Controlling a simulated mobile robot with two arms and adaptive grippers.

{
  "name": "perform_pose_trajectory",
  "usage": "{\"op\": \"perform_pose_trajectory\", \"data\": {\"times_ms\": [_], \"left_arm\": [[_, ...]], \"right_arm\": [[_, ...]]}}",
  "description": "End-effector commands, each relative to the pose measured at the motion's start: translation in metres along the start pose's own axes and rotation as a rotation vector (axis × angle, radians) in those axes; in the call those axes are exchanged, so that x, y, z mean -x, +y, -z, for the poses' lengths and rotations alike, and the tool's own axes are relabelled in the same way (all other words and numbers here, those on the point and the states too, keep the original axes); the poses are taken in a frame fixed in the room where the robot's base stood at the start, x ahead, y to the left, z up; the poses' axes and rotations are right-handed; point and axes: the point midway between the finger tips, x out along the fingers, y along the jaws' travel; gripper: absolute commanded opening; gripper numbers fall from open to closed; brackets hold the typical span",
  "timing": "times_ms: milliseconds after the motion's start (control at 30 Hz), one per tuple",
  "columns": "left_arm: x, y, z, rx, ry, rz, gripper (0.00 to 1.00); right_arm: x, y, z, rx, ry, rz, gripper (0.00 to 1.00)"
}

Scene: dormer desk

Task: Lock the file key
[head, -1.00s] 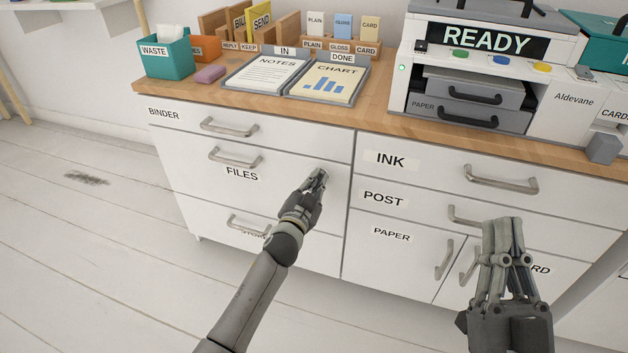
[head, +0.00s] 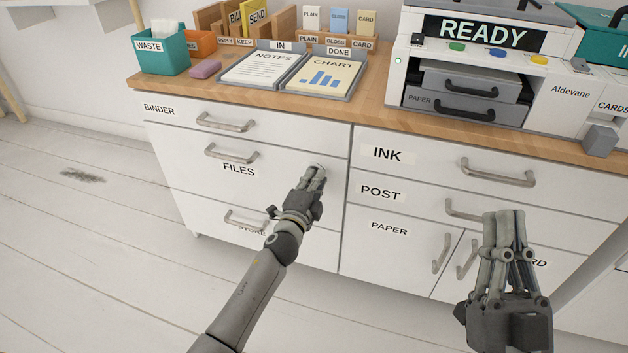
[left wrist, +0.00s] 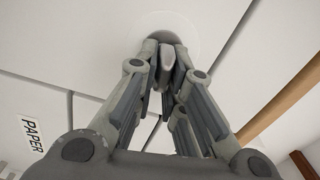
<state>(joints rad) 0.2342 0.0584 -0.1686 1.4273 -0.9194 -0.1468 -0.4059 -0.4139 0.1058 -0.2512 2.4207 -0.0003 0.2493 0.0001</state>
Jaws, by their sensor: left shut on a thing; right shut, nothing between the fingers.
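The FILES drawer (head: 275,178) is the middle drawer of the left cabinet column, and its front sits flush. My left gripper (head: 316,170) is at the right end of that front. In the left wrist view, its fingers (left wrist: 168,68) are shut on a small grey key (left wrist: 168,52), in front of a round pale lock plate (left wrist: 185,28). The key's shaft and the keyhole are hidden by the fingers, so I cannot tell the lock's state. My right gripper (head: 504,214) is shut and empty in front of the right cabinet.
The BINDER drawer (head: 275,135) is above and a lower drawer (head: 205,212) below, both closed. Bar handles (head: 232,154) stick out left of my left gripper. The wooden desktop (head: 215,88) holds trays and a printer (head: 560,95). Open floor lies at the left.

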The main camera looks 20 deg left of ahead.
Motion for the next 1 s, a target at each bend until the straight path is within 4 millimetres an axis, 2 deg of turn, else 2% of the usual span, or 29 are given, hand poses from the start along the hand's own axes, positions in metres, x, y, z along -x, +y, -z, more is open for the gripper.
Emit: {"op": "perform_pose_trajectory", "data": {"times_ms": [333, 900, 933, 1000], "left_arm": [[0.000, 0.003, 0.000, -0.145, 0.000, -0.002, 0.00], [0.000, 0.003, 0.000, -0.171, 0.001, -0.002, 0.00], [0.000, 0.003, 0.000, -0.171, 0.001, -0.002, 0.14], [0.000, 0.003, 0.000, -0.171, 0.001, -0.002, 0.23]], "right_arm": [[-0.002, -0.001, 0.011, -0.001, 0.059, 0.004, 0.00], [0.000, -0.002, 0.011, -0.004, 0.057, 0.003, 0.00], [0.000, -0.002, 0.011, -0.004, 0.057, 0.003, 0.00], [0.000, -0.002, 0.010, -0.004, 0.056, 0.003, 0.00]]}}
